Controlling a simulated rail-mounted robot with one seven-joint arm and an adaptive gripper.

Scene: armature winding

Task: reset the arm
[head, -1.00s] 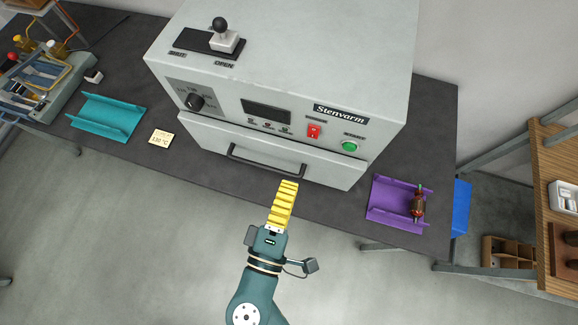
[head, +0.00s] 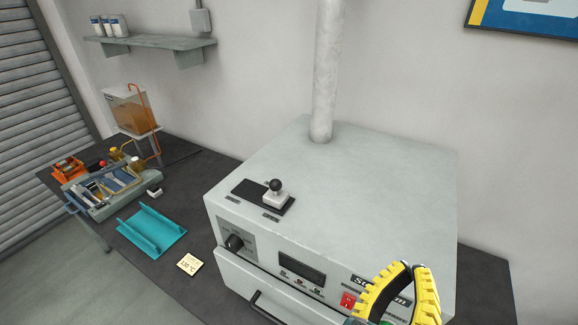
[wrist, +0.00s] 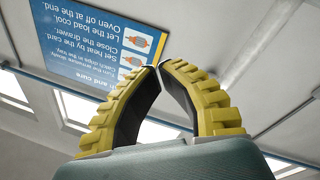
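My gripper (head: 410,267) is raised at the lower right of the head view, in front of the oven's right part, with its yellow ribbed fingers pointing up. In the wrist view the fingertips (wrist: 159,66) meet at the top, with an empty gap below them; nothing is held. The rest of my arm is mostly below the head view's edge. The grey oven (head: 340,200) has its drawer handle (head: 266,308) partly in view. A black-knobbed lever (head: 276,192) stands on its top. A dial (head: 234,242) and red switch (head: 347,300) show on its front.
A teal cradle (head: 151,231) lies empty on the dark bench (head: 195,205), near a temperature card (head: 189,264). A winding device (head: 110,190) stands further left. A pipe (head: 326,75) rises behind the oven. The wrist view shows a blue instruction poster (wrist: 112,50).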

